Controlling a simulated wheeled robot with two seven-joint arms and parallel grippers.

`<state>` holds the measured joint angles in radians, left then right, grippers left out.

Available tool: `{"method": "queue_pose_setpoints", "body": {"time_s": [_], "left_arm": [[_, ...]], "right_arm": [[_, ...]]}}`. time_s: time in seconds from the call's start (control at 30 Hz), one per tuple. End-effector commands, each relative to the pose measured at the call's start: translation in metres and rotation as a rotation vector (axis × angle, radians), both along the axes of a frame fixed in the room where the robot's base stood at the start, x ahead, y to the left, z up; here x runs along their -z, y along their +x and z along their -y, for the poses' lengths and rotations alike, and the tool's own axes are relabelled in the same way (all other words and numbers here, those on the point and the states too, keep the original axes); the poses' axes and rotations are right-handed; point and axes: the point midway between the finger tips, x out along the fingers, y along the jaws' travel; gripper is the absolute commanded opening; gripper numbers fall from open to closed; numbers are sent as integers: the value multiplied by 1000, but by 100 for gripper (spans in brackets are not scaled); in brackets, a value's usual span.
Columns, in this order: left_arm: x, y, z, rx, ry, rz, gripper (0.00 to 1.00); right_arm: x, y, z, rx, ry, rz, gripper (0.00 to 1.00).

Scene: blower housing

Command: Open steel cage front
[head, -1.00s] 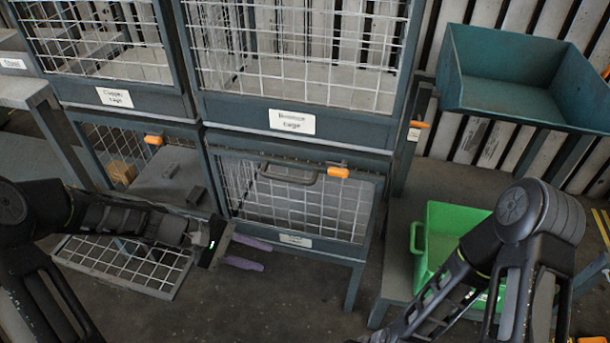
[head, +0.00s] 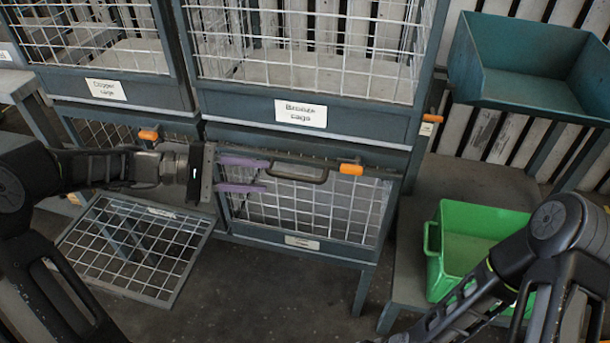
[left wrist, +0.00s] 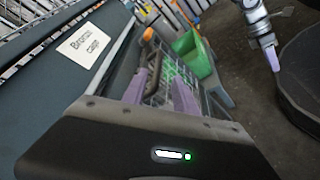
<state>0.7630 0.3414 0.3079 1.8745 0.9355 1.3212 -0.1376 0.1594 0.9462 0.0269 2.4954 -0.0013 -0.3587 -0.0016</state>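The steel cage front (head: 305,212) is the shut wire-mesh panel of the lower right cage in the head view; its small label is too blurred to read. It has a dark bar handle (head: 300,174) along its top and an orange latch (head: 351,169) to the right of that. My left gripper (head: 243,175) is open, its two purple fingers pointing right at the left end of the handle. In the left wrist view the handle (left wrist: 155,72) shows between the fingers, with the latch (left wrist: 148,33) beyond. My right gripper (left wrist: 272,60) shows small in the left wrist view; its opening is unclear.
The lower left cage's front (head: 137,245) hangs folded down, below my left arm. Upper cages labelled Bronze cage (head: 301,113) and Copper cage (head: 106,90) are above. A green bin (head: 480,230) stands on a low table at right, under a teal tray (head: 530,65).

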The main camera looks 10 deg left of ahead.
Motion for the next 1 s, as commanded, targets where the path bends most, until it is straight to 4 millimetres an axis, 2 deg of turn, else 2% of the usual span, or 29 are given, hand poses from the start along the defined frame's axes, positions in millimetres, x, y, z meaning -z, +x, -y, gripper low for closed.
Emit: {"method": "queue_pose_setpoints", "body": {"time_s": [0.57, 0.77, 1.0], "left_arm": [[-1, 1, 1, 0, -6, 5, 34], [3, 5, 18, 1, -5, 4, 34], [11, 15, 53, 2, -6, 4, 34]], "right_arm": [[1, 0, -1, -1, 1, 1, 36], [4, 0, -1, -1, 1, 1, 36], [10, 0, 0, 0, 1, 0, 36]]}}
